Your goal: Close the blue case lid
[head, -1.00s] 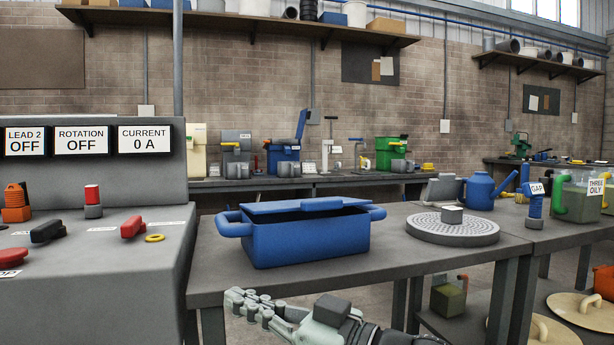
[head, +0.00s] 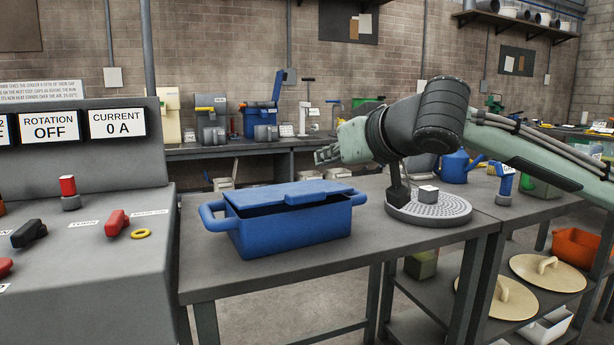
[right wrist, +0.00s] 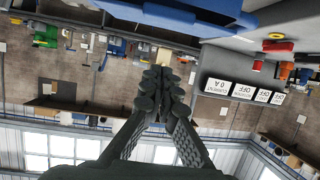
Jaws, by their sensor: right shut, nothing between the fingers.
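The blue case (head: 292,228) stands on the grey table in the head view, with a loop handle at each end. Its blue lid (head: 290,194) lies low over the top, slightly tilted, with a dark gap showing along the front. My right gripper (head: 326,155) is above and behind the right part of the case, apart from the lid. It is shut and empty. In the right wrist view its fingers (right wrist: 160,92) are together, and the blue case (right wrist: 180,18) shows at the top edge, upside down. My left gripper is not in view.
A round perforated plate (head: 430,208) with a small block stands right of the case, below my right arm. A control console (head: 85,250) with knobs stands at left. A blue watering can (head: 457,167) is farther back. The table's front strip is clear.

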